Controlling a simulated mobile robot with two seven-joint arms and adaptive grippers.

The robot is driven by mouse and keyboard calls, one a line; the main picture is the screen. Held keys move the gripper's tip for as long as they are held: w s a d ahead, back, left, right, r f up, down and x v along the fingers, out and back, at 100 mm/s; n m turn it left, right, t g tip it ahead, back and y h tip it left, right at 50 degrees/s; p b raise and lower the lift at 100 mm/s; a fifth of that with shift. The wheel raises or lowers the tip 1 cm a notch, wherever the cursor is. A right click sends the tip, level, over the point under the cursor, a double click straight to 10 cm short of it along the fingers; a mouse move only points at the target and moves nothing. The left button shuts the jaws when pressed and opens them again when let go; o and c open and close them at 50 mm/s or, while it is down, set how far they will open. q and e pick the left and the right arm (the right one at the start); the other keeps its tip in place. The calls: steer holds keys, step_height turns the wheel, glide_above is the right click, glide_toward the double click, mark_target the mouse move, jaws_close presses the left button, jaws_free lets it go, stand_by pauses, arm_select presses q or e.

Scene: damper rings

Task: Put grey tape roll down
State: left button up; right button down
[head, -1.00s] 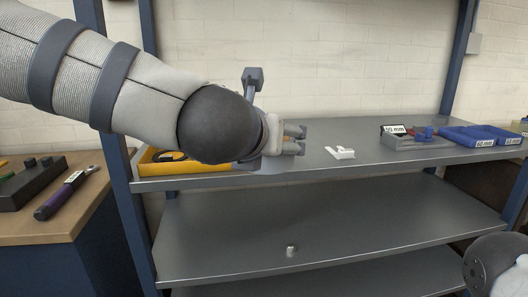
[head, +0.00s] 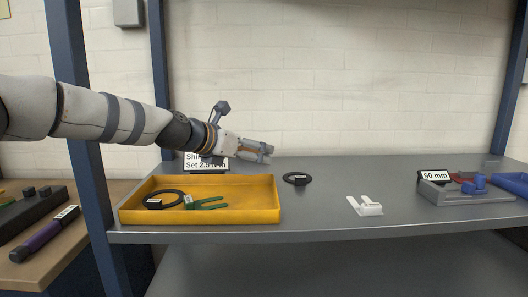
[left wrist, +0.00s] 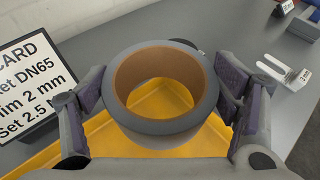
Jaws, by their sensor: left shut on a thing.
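The grey tape roll (left wrist: 158,127), with a brown inner core, sits between the two fingers of my left gripper (left wrist: 165,88) in the left wrist view. The gripper is shut on it, one finger on each side. Through its hole I see the yellow tray (left wrist: 92,150) below. In the head view my left gripper (head: 256,151) is above the shelf (head: 330,212), behind the yellow tray (head: 205,216); I cannot make out the roll clearly there. My right gripper is not in view.
The tray holds a black ring (head: 179,203) and a green forked part (head: 210,205). Another black ring (head: 297,179) lies right of the tray. A card (head: 208,163) stands behind. A white bracket (head: 368,207) and grey fixture (head: 462,193) are farther right. Shelf between is clear.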

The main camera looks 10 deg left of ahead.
arm_select(q)
steer(key=shift+s, duration=0.15)
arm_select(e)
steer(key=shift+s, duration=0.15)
arm_select(q)
steer(key=shift+f, duration=2.55)
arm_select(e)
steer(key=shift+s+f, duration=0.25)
arm_select(q)
steer(key=shift+f+b, duration=0.35)
steer(key=shift+f, duration=0.35)
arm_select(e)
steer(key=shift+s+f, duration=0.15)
arm_select(q)
steer(key=shift+f, duration=0.3)
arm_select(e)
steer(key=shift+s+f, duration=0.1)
arm_select(q)
steer(key=o, duration=1.3)
steer(key=shift+o, duration=0.2)
